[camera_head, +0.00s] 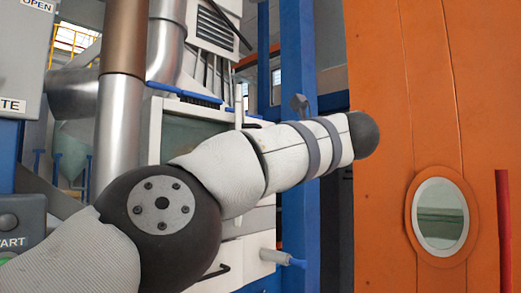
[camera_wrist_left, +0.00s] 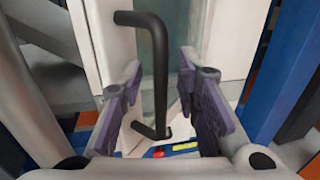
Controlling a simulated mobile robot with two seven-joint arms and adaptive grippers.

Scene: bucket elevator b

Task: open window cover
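The likely window cover is a pale framed panel with greenish glass (camera_head: 190,133), partly hidden behind my left arm in the head view. In the left wrist view, a white frame (camera_wrist_left: 108,38) with grey-green glass carries a black bar handle (camera_wrist_left: 158,55). My left gripper (camera_wrist_left: 160,75) is open, with one purple-padded finger on each side of the handle. The bar runs between the fingers, and a gap shows on both sides. The left gripper itself cannot be made out in the head view. My right gripper is in neither view.
An orange wall (camera_head: 390,90) with a round window (camera_head: 440,215) stands at the right. A blue post (camera_head: 298,70) rises behind my arm. A metal pipe (camera_head: 120,120) and a grey control box (camera_head: 25,55) are at the left. A blue beam (camera_wrist_left: 290,75) stands at the wrist view's right.

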